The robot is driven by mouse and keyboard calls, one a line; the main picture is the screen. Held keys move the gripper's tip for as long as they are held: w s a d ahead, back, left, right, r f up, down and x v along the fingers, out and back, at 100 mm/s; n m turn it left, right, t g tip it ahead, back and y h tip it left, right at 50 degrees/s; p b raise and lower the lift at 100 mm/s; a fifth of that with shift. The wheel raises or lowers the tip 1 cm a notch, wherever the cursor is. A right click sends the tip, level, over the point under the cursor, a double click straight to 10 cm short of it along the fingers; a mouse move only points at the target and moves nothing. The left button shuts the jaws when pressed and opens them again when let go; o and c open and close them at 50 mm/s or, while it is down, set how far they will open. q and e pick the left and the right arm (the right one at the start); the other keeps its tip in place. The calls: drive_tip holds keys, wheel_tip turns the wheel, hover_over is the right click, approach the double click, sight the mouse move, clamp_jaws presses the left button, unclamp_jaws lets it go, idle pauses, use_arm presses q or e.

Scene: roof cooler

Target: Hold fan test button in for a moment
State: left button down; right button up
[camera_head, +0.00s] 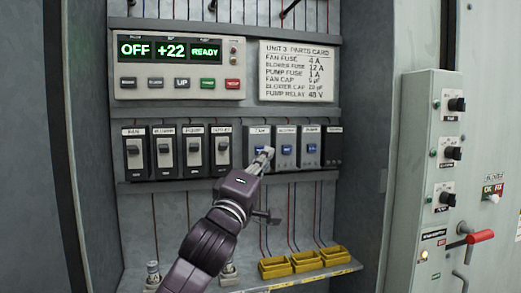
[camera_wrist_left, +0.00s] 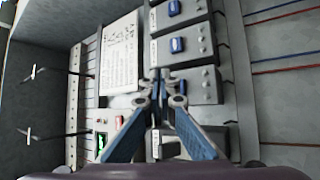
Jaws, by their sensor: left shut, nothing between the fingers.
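A row of grey relay modules with blue buttons sits on the middle rail of the cabinet. The leftmost one, with a label that seems to read FAN, carries the fan test button (camera_head: 259,149). My left gripper (camera_head: 268,151) is shut and empty, its tips just in front of this module, overlapping the button's right side. I cannot tell whether the tips touch the button. My right gripper is not in view.
Left of the modules are several black-switch breakers (camera_head: 164,148). Above are a green display panel (camera_head: 178,68) and a parts card (camera_head: 298,72). Yellow bins (camera_head: 306,261) stand on the shelf below. A side box (camera_head: 440,170) with knobs and a red-handled lever (camera_head: 478,237) is at right.

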sight(260, 150)
use_arm(q)
drive_tip(key=shift+w+a, duration=0.25)
drive_tip(key=shift+w, duration=0.7)
idle(0.8)
drive_tip(key=shift+w+a+p, duration=0.15)
drive_tip(key=shift+w+p, duration=0.25)
